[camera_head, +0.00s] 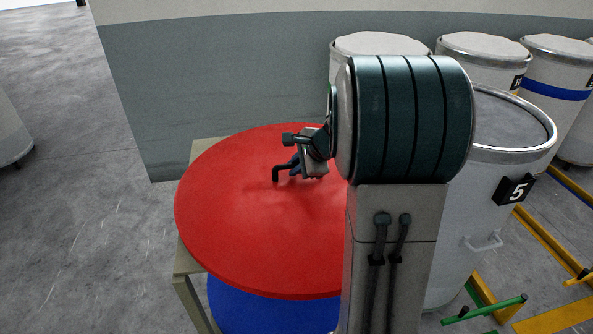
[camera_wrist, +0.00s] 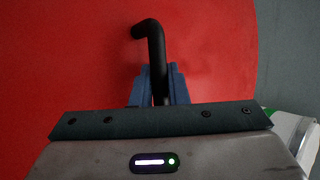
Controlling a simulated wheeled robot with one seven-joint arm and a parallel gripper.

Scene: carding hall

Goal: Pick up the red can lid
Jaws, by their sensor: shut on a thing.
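The red can lid (camera_head: 250,235) is a large flat red disc with a black bent handle (camera_head: 276,173) near its middle. It lies roughly level above a blue disc (camera_head: 270,312) on a beige stand, and my arm hides its right part. In the wrist view the red lid (camera_wrist: 70,60) fills most of the picture. My gripper (camera_head: 295,163) is over the lid's middle. In the wrist view its blue fingers (camera_wrist: 160,85) are shut on the black handle (camera_wrist: 155,45), one on each side. Whether the lid touches what is below it cannot be told.
A beige stand (camera_head: 188,263) is under the discs. A white can marked 5 (camera_head: 480,220) stands close at the right, with several white cans behind. A grey wall panel (camera_head: 220,80) stands behind. Yellow and green bars (camera_head: 485,311) are at lower right.

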